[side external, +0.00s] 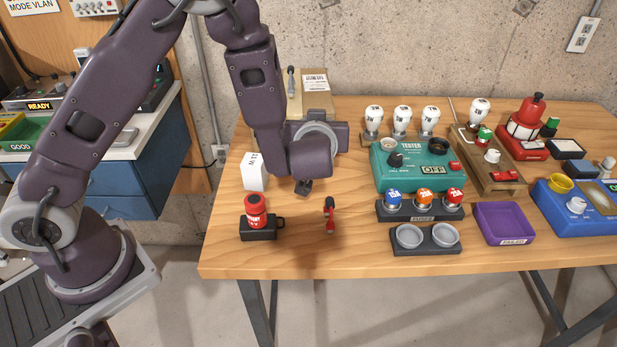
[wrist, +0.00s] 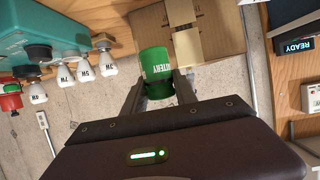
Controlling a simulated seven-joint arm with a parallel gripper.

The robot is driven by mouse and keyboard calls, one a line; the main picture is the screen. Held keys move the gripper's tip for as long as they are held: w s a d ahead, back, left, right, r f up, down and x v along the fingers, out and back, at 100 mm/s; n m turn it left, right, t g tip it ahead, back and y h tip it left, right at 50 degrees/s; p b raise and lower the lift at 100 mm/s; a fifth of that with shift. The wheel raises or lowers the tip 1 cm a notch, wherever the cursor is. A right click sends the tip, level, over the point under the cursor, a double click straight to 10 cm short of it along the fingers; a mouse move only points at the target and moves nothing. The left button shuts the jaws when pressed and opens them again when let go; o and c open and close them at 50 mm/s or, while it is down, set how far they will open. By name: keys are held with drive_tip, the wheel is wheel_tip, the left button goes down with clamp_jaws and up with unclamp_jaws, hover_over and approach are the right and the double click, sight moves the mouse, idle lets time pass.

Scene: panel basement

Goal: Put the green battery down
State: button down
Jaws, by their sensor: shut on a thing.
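The green battery (wrist: 157,66) with white lettering shows in the wrist view. My gripper (wrist: 162,86) is shut on it, one dark finger on either side. I cannot tell the battery's height above the table.
A red battery (side external: 256,211) stands in a black holder. A red-handled tool (side external: 329,215), white box (side external: 254,171), teal tester (side external: 420,166), row of coloured knobs (side external: 424,199), two-cup grey holder (side external: 426,238) and purple FAILED tray (side external: 504,238) are nearby.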

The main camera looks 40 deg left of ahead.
drive_tip(key=shift+n+g, duration=0.3)
drive_tip(key=f, duration=0.3)
drive_tip(key=a+f, duration=0.1)
drive_tip(key=f, duration=0.2)
drive_tip(key=s+f, duration=0.1)
drive_tip(key=f, duration=0.3)
drive_tip(key=shift+a, duration=0.25)
drive_tip(key=c, duration=1)
unclamp_jaws()
drive_tip(key=shift+f, duration=0.1)
